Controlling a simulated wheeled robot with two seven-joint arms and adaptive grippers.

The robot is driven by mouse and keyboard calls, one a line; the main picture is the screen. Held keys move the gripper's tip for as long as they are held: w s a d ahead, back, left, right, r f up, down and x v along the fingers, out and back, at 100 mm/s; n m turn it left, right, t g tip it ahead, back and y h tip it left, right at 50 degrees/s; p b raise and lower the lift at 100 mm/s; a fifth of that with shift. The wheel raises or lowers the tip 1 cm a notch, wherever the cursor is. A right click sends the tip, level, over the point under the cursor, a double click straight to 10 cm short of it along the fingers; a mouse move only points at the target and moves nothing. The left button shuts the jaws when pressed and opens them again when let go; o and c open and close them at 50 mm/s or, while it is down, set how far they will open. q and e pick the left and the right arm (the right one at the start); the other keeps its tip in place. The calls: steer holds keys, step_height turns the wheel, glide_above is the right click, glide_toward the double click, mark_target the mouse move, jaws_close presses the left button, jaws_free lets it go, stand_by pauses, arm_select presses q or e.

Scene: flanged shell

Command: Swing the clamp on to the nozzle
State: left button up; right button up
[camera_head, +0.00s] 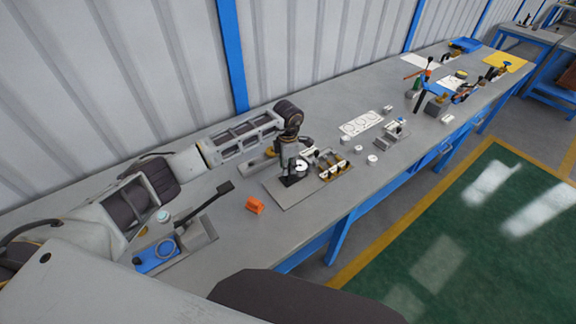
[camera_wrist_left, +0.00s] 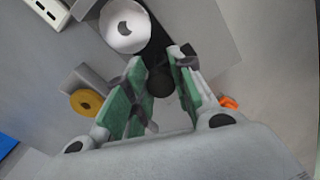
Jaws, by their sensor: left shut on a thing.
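My left gripper (camera_head: 290,180) points down over a grey base plate (camera_head: 292,203) on the bench. In the left wrist view its green-padded fingers (camera_wrist_left: 160,92) are shut on the dark knob of the clamp (camera_wrist_left: 160,82). The clamp's dark arm runs from the fingers towards the top of that view. A white round piece with a dark crescent opening, apparently the nozzle (camera_wrist_left: 123,27), stands beside the dark arm. It also shows in the head view (camera_head: 301,166), right by the fingers. I cannot tell whether the clamp touches it. My right gripper is not in view.
An orange block (camera_head: 255,205) lies left of the plate. A rack with yellow-ringed parts (camera_head: 332,165) stands close on the right. A blue fixture with a black lever (camera_head: 157,255) is nearer me. Several white cylinders and a white sheet (camera_head: 361,123) lie farther along.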

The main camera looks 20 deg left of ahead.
arm_select(q)
steer(key=shift+n, duration=0.4)
steer(key=shift+w+n+b, duration=0.1)
steer(key=shift+n+b, duration=0.75)
steer(key=shift+n, duration=0.65)
steer(key=n+b, duration=0.1)
steer(key=n, duration=0.4)
steer(key=shift+a, duration=0.1)
steer(key=n+b, duration=0.1)
steer(key=n, duration=0.3)
steer(key=shift+w+a+n, duration=0.1)
steer(key=shift+n, duration=0.2)
steer(key=shift+a+r+n+b, duration=0.1)
steer(key=shift+n+b, duration=0.25)
steer(key=shift+n, duration=1.85)
steer(key=o, duration=0.9)
steer(key=shift+o, duration=0.6)
